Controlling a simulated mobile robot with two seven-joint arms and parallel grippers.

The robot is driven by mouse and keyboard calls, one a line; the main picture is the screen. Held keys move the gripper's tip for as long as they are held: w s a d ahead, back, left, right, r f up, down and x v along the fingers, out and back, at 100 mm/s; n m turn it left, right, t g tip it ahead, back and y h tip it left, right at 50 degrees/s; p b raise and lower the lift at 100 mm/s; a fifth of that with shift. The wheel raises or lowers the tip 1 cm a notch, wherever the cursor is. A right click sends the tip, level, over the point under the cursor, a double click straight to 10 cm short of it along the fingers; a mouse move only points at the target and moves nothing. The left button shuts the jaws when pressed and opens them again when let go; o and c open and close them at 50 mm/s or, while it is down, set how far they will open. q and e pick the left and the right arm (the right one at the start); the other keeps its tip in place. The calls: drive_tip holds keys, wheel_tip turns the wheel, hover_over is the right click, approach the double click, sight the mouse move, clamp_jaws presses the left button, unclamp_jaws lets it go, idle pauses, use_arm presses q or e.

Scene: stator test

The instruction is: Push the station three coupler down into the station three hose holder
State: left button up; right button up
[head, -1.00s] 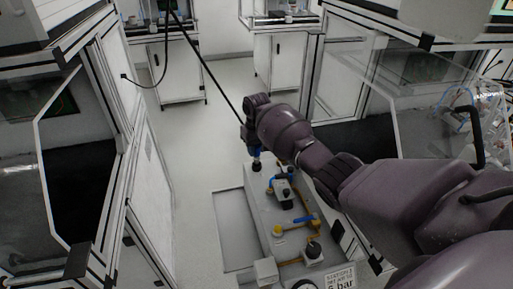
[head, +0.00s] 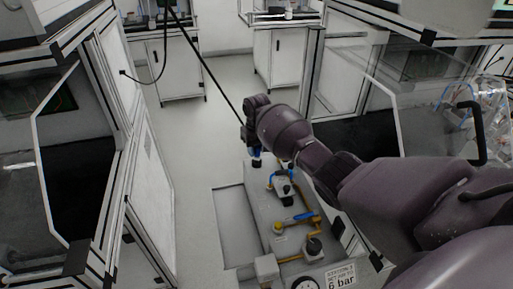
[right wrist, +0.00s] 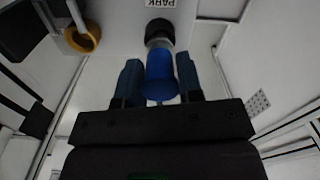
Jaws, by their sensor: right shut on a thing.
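The station three coupler is the blue cylinder (right wrist: 160,75) between my right gripper's two blue fingers in the right wrist view. My right gripper (head: 255,148) is shut on it, above the far end of the grey panel. The coupler's far end meets a dark round piece (right wrist: 158,32), which seems to be the hose holder, beside a label reading PARK (right wrist: 161,3). I cannot tell how deep the coupler sits in it. In the head view the wrist hides most of the coupler. My left gripper is not in view.
The grey panel (head: 262,215) carries yellow pipes, a blue-handled valve (head: 304,217), knobs and a gauge (head: 307,283). A black hose (head: 207,65) runs from the top down to my right wrist. White-framed cabinets stand on both sides, with open floor (head: 185,160) to the left.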

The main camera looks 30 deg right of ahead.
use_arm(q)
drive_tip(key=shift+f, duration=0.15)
use_arm(e)
drive_tip(key=shift+f, duration=0.5)
idle(0.5)
drive_tip(key=o, duration=1)
drive_tip(key=shift+o, duration=0.2)
wheel_tip(320, 180, up, 4)
drive_tip(key=shift+w+r+p, duration=0.1)
drive_tip(key=shift+r+p, duration=0.15)
drive_tip(key=shift+p, duration=0.35)
wheel_tip(320, 180, up, 5)
drive_tip(key=shift+r+p, duration=0.1)
drive_tip(key=shift+p, duration=0.55)
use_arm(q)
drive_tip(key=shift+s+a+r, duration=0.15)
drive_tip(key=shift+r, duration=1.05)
use_arm(e)
drive_tip(key=shift+r, duration=0.55)
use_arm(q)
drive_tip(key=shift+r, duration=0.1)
